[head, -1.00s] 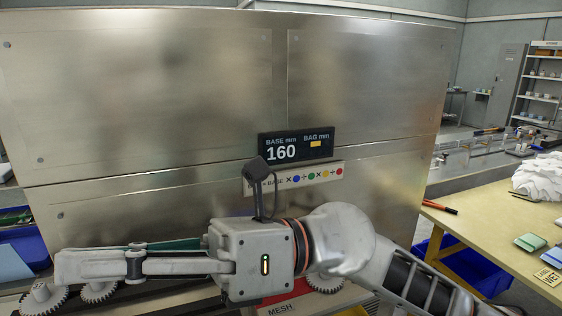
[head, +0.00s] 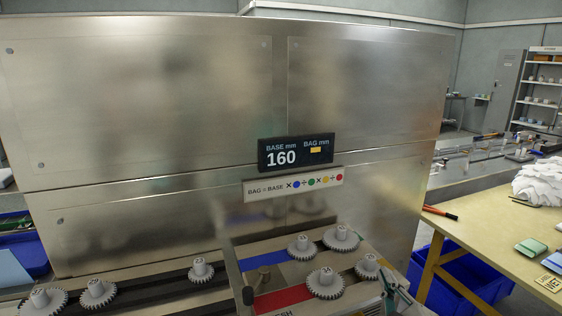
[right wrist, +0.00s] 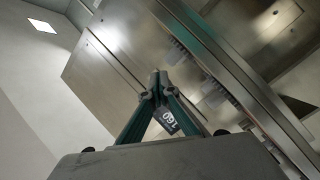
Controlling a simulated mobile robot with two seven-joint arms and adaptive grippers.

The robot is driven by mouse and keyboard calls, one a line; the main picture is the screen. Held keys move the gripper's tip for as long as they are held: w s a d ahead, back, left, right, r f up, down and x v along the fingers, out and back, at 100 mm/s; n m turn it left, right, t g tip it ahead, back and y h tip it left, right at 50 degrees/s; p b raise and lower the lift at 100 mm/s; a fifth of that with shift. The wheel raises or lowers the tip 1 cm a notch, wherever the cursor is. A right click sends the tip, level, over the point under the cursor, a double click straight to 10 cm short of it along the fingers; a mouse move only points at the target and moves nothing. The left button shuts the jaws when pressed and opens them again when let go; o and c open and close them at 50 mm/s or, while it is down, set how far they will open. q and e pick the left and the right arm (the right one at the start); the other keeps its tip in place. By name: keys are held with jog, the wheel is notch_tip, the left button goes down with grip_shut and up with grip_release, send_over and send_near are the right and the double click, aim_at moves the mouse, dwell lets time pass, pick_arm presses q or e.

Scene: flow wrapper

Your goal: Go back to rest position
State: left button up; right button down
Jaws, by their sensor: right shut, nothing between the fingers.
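My right gripper (head: 388,283) shows only in part at the lower edge of the head view, right of the gear panel. Its teal fingers also show in the right wrist view (right wrist: 158,82), where the tips meet with nothing between them. Metal machine surfaces and blurred gears lie beyond the fingertips in that view. My left gripper is in neither current view.
The steel wrapper housing (head: 150,120) carries a display (head: 295,152) reading 160. Grey gears (head: 326,283) sit on posts by a blue strip (head: 262,260) and a red strip (head: 280,299). A work table (head: 490,235) stands at right, above a blue bin (head: 470,275).

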jog(key=s+d+f+m+g+h, duration=0.2)
jog(key=s+d+f+g, duration=0.4)
jog(key=s+f, duration=0.5)
jog(key=s+d+f+m+g+h, duration=0.1)
jog(key=s+d+f+g+h, duration=0.1)
jog(key=s+d+f+g, duration=0.55)
jog(key=a+f+m+t+y, duration=0.2)
jog(key=a+f+t+y, duration=0.4)
jog(key=a+f, duration=0.9)
notch_tip(320, 180, down, 3)
jog(key=shift+s+a+r+m+t+y, duration=0.1)
jog(key=shift+s+a+m+t+y, duration=0.25)
jog(key=shift+y, duration=0.55)
